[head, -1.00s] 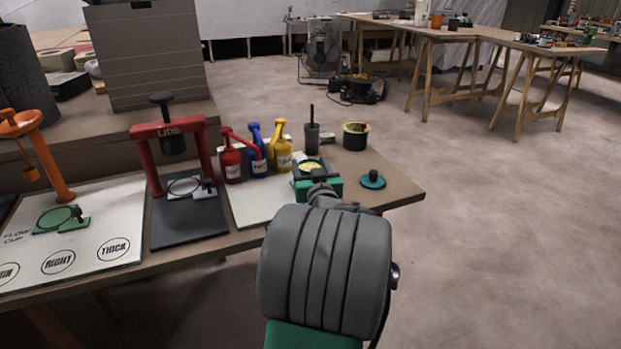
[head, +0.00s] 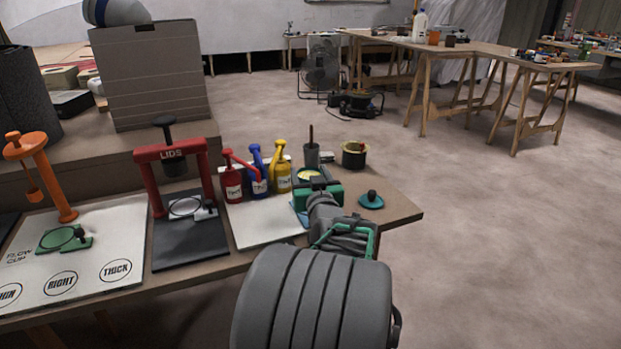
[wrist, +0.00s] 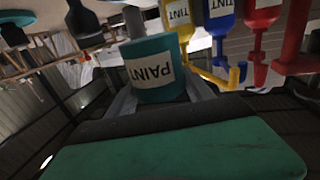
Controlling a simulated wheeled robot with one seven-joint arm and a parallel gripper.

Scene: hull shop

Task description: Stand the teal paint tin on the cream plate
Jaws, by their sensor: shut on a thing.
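The teal paint tin (wrist: 158,70), labelled PAINT, is between my gripper's fingers in the wrist view, which looks upside down. In the head view its open top with pale yellow paint (head: 308,174) shows just beyond my gripper (head: 316,186). My gripper is shut on the tin, which looks upright; its height above the bench is hard to tell. A pale plate (head: 262,228), which I take for the cream plate, lies in front of the tint bottles. My gripper and the tin are over or beside its right edge, and the arm hides part there.
Red, blue and yellow tint pumps (head: 257,178) stand behind the plate. A grey cup with a stick (head: 311,155) and a dark pot (head: 354,155) stand behind the tin. A teal lid (head: 370,200) lies to the right. The red lid press (head: 170,153) is left.

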